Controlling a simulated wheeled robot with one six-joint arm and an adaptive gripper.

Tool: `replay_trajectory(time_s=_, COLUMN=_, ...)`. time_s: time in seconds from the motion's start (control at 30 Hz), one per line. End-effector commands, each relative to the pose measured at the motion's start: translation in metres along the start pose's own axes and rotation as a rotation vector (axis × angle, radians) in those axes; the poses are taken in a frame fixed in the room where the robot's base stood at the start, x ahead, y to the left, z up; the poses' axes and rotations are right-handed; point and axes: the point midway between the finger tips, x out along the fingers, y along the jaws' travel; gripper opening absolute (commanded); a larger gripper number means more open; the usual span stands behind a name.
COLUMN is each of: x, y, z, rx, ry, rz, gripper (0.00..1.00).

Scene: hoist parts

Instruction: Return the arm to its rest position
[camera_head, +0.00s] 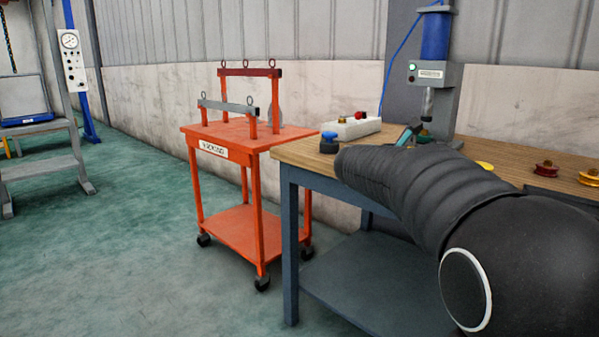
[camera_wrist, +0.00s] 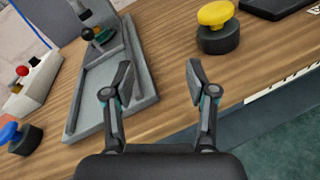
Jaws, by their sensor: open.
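My gripper (camera_wrist: 160,82) is open in the wrist view, with its two fingers spread and nothing between them. Its fingers are above the wooden workbench top (camera_wrist: 168,60), beside the raised rim of a grey tray-like base (camera_wrist: 148,88). In the head view my black arm reaches across the right side over the workbench (camera_head: 318,153). The arm hides most of the gripper there.
A yellow-topped black piece (camera_wrist: 218,28), a blue knob (camera_wrist: 17,135) and a white box with a red button (camera_wrist: 34,80) stand near the gripper. A grey-blue press (camera_head: 435,75) rises behind my arm. An orange cart (camera_head: 235,135) is left of the bench; green floor is open further left.

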Motion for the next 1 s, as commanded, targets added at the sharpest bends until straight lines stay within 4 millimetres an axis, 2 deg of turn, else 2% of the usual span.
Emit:
replay_trajectory(time_s=0.27, x=-0.024, y=-0.06, z=-0.005, rx=0.249, ry=0.147, rz=-0.104, gripper=0.57)
replay_trajectory(time_s=0.37, x=-0.04, y=-0.091, z=-0.011, rx=0.386, ry=0.22, rz=-0.166, gripper=0.57)
replay_trajectory(time_s=0.57, x=-0.095, y=-0.169, z=-0.036, rx=0.768, ry=0.404, rz=-0.362, gripper=0.57)
replay_trajectory(time_s=0.7, x=-0.141, y=-0.217, z=-0.061, rx=1.043, ry=0.518, rz=-0.529, gripper=0.57)
replay_trajectory(time_s=0.9, x=-0.212, y=-0.272, z=-0.1, rx=1.425, ry=0.652, rz=-0.802, gripper=0.57)
replay_trajectory(time_s=1.0, x=-0.243, y=-0.291, z=-0.118, rx=1.589, ry=0.701, rz=-0.94, gripper=0.57)
